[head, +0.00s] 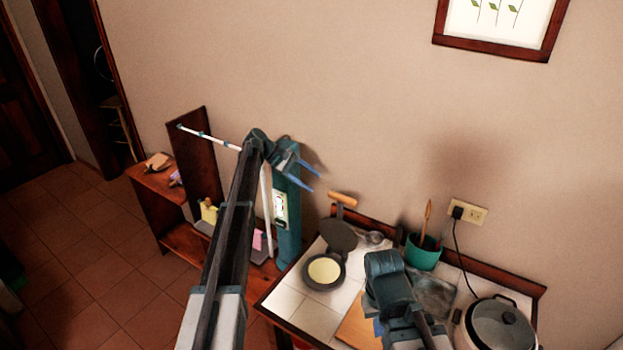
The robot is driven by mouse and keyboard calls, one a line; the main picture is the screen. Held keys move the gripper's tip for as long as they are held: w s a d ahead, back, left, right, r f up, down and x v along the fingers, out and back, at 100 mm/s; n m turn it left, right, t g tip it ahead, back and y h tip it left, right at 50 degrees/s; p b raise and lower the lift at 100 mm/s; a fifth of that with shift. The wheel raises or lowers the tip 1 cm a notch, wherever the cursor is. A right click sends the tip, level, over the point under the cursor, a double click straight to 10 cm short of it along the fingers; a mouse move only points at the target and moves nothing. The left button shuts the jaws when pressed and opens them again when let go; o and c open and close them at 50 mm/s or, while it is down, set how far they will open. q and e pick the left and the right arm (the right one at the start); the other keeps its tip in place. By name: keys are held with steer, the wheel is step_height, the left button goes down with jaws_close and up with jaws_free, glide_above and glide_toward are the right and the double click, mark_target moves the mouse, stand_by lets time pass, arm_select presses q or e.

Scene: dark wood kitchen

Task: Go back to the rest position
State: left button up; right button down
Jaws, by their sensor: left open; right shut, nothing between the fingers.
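My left gripper (313,181) is at the end of the long dark arm that rises from the bottom left. Its two blue fingers are spread apart and empty. They are in front of the wall, above the counter's left end in the picture. My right arm comes in from the bottom right, over the counter. Of my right gripper (376,327), only a small blue part shows below the teal joint; the rest is hidden. It appears shut, and I see nothing held in it.
On the tiled counter (292,297) are a black press with a pale disc (324,271), a wooden board (356,328), a green pot of utensils (423,252) and a cooker (500,325). A wooden shelf (190,150) stands left. The floor (75,260) at left is mostly clear.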

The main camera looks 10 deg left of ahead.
arm_select(q)
steer(key=s+d+f+m+g+y+b, duration=0.15)
steer(key=s+d+f+m+b, duration=0.3)
steer(key=s, duration=0.55)
steer(key=s+d+f+m+y+b, duration=0.25)
steer(key=s+d+f, duration=0.35)
steer(key=s+f, duration=0.3)
steer(key=s+d+f+m+g+y+b, duration=0.1)
steer(key=s+d+f+m+y+b, duration=0.35)
steer(key=s, duration=0.75)
steer(key=s+f+m+t+y+b, duration=0.1)
steer(key=s+f+m+y+b, duration=0.2)
steer(key=s, duration=0.9)
step_height(320, 180, down, 3)
steer(key=shift+s+a+r+m+b, duration=0.15)
steer(key=shift+a+r+m+b, duration=0.05)
steer(key=shift+m+b, duration=0.2)
